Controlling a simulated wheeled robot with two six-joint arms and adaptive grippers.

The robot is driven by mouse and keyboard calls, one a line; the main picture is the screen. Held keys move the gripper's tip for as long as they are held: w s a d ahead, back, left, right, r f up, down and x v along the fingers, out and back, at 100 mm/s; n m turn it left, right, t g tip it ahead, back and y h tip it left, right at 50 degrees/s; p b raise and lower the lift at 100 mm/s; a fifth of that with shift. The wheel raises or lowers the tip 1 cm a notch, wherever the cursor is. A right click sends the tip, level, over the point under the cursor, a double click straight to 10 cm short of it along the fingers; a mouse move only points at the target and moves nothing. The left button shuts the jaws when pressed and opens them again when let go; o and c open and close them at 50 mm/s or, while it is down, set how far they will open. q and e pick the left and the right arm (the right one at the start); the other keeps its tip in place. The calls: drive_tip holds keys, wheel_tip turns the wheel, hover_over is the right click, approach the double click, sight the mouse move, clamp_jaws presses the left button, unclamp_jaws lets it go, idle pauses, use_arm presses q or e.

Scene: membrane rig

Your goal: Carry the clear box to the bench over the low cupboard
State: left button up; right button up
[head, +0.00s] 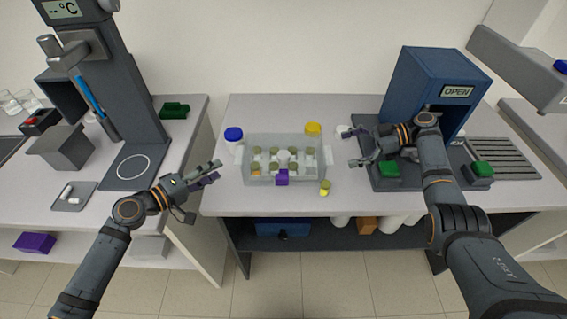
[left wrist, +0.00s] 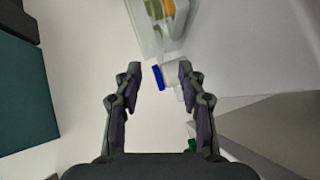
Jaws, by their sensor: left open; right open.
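In the left wrist view, part of the clear box (left wrist: 158,45) shows at the top, beyond the fingers. My left gripper (head: 213,172) is open and empty, left of the box and apart from it; it also shows in the left wrist view (left wrist: 160,75). My right gripper (head: 354,147) is open, right of the box and apart from it. I cannot tell which bench has the low cupboard.
A blue machine (head: 405,80) stands at the right. A gap separates the left bench (head: 185,135) from the middle bench.

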sight(327, 154)
use_arm(q)
drive_tip(key=x, duration=0.6)
drive_tip(key=shift+w+d, duration=0.1)
use_arm(e)
drive_tip(key=x, duration=0.4)
drive_tip(key=shift+a, duration=0.15)
use_arm(q)
clamp_jaws()
use_arm(e)
drive_tip(key=c, duration=1.6)
